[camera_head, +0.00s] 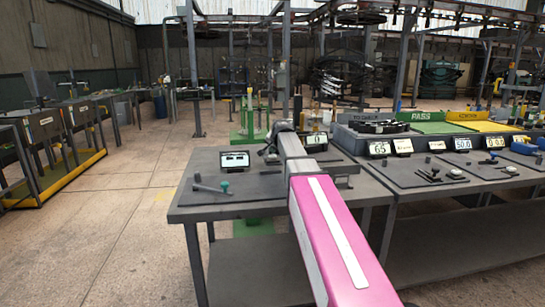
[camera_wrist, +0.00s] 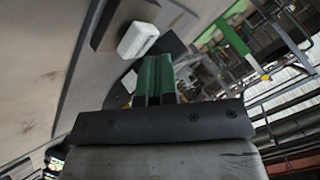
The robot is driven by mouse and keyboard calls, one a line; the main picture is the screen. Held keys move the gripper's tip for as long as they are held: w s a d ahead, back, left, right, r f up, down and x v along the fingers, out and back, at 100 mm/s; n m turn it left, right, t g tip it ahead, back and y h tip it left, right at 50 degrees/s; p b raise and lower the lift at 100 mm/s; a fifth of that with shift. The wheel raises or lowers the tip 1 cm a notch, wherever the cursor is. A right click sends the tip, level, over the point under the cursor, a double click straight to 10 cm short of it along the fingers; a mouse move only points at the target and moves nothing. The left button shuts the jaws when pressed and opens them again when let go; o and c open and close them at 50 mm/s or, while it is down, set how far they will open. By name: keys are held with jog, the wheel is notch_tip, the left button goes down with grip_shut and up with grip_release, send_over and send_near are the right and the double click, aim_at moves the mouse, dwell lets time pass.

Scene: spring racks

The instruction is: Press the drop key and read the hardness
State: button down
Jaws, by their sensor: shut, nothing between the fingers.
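My gripper (camera_wrist: 156,66) shows in the wrist view with its two green fingers together and nothing between them. A small white block (camera_wrist: 138,40) on a dark plate lies just beyond the fingertips, apart from them as far as I can see. I cannot tell whether it is the drop key. In the head view my pink and grey arm reaches over the near bench (camera_head: 240,205) and hides most of my gripper. A display with two lit fields (camera_head: 235,161) stands left of the arm. Another small display (camera_head: 316,139) stands behind the arm. Their digits are too small to read.
The right bench holds displays, one reading 65 (camera_head: 380,149), and small tools (camera_head: 432,175). Behind are a green PASS tray (camera_head: 445,127) and a yellow tray (camera_head: 485,126). Open floor lies left.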

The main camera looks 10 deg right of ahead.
aim_at(274, 155)
jog(key=shift+f, duration=0.5)
dwell(0.8)
jog(key=shift+r, duration=0.9)
jog(key=shift+r, duration=0.1)
jog(key=shift+r, duration=2.45)
